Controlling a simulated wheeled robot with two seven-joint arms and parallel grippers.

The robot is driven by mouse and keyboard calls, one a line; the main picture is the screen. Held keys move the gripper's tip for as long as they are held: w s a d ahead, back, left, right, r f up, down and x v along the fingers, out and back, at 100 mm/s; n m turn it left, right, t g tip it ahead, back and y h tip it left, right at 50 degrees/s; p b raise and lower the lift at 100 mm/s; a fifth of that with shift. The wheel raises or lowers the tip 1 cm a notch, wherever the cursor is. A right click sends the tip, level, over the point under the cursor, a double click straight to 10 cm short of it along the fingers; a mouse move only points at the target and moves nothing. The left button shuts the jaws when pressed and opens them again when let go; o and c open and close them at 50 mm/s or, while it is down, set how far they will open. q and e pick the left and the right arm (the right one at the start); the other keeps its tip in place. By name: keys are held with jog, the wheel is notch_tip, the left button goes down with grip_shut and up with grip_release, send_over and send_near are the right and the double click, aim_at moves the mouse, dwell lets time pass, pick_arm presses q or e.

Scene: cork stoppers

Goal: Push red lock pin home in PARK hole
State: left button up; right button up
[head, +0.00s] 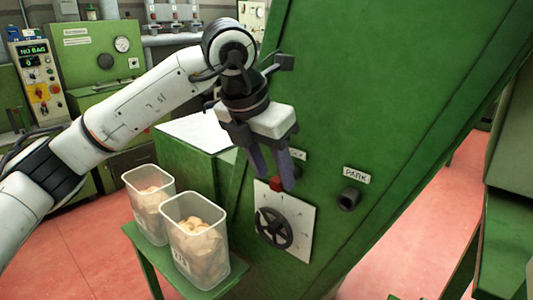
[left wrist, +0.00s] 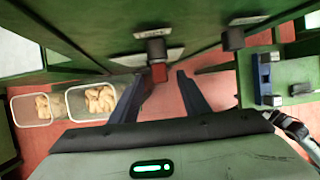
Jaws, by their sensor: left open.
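The red lock pin (head: 275,183) shows as a small red block at the front of the green machine, above the handwheel plate. In the left wrist view the red pin (left wrist: 159,73) sits at a dark round socket (left wrist: 156,48) under a label. The PARK hole (head: 349,199) is a dark round collar under the PARK label, to the right of the pin; it also shows in the left wrist view (left wrist: 233,39). My left gripper (head: 274,177) is open, its two fingers on either side of the red pin. I cannot tell whether they touch it.
A white plate with a dark handwheel (head: 273,228) is just below the pin. Two clear bins of corks (head: 200,245) stand on a green stand at the lower left. A blue and black fixture (left wrist: 265,78) sits on a green surface at the right of the wrist view.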

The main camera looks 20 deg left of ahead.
pick_arm(q)
jog(key=shift+w+d+f, duration=0.1)
jog(key=shift+w+f, duration=0.1)
jog(key=shift+f, duration=0.35)
grip_shut()
jog(key=shift+s+a+b, duration=0.25)
jog(key=shift+s+b, duration=0.2)
jog(key=shift+s, duration=0.25)
jog(key=shift+s+a+b, duration=0.25)
jog(key=shift+s+b, duration=0.1)
jog(key=shift+s, duration=0.4)
jog(key=shift+s+a+b, duration=0.3)
jog(key=shift+s, duration=0.4)
jog(key=shift+s+a+b, duration=0.25)
jog(key=shift+s+b, duration=0.1)
jog(key=shift+s, duration=0.4)
